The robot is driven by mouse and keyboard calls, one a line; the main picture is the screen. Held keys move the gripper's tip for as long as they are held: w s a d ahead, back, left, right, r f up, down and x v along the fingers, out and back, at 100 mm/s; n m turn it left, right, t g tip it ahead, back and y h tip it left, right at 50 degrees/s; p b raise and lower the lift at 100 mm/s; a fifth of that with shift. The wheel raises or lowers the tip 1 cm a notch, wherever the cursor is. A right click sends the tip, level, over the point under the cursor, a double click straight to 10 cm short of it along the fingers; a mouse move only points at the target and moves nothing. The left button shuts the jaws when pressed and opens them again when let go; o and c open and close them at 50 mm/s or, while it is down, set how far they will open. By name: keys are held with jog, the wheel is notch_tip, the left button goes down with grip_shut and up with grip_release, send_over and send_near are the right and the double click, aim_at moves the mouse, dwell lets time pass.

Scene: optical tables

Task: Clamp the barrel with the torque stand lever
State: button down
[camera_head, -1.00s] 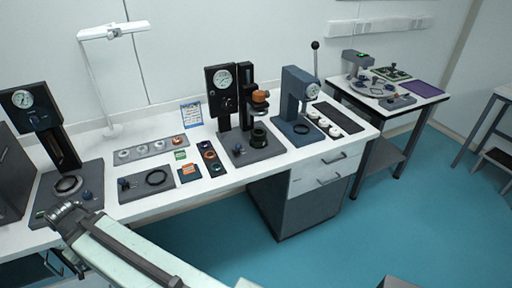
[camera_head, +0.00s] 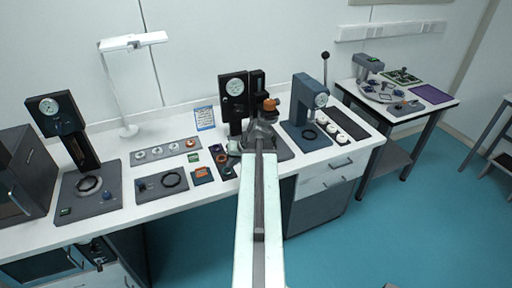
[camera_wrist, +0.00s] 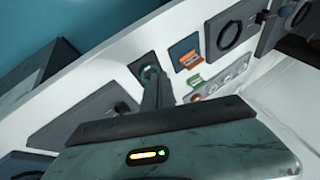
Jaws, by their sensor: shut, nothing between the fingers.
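A dark gauge stand (camera_head: 235,95) with a round white dial stands at the middle of the bench, beside a black column carrying an orange part (camera_head: 269,104). My gripper (camera_head: 262,128) is in front of this stand and hides much of its base. I cannot pick out the barrel or the stand's lever now; my arm covers that spot. In the wrist view my gripper (camera_wrist: 152,75) is shut and empty, its dark fingers over a strip with small rings. Contact with anything cannot be told.
A blue press (camera_head: 303,105) with a black-knobbed lever stands to the right. Another gauge stand (camera_head: 68,130) is at the left. A mat with a black ring (camera_head: 148,188), a washer tray (camera_head: 165,151) and an orange item (camera_wrist: 188,60) lie between. A lamp (camera_head: 128,130) stands behind.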

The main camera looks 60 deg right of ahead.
jog(key=s+d+r+m+h, duration=0.1)
jog(key=s+d+r, duration=0.1)
jog(key=s+d, duration=0.4)
jog(key=s+d+r+m+t+h+p, duration=0.1)
jog(key=s+d+r+m, duration=0.1)
jog(key=s+d, duration=0.3)
jog(key=s, duration=0.3)
jog(key=shift+d+r+t+h+p, duration=0.3)
jog(key=shift+d+r, duration=0.05)
jog(key=shift+d, duration=0.05)
jog(key=b+x, duration=0.8)
jog(key=x, duration=0.2)
jog(key=shift+f, duration=0.45)
jog(key=w, duration=0.1)
jog(key=w+a+r, duration=0.1)
jog(key=w, duration=0.1)
jog(key=shift+w+a+r+p, duration=0.1)
jog(key=shift+p, duration=0.3)
jog(key=shift+w, duration=0.3)
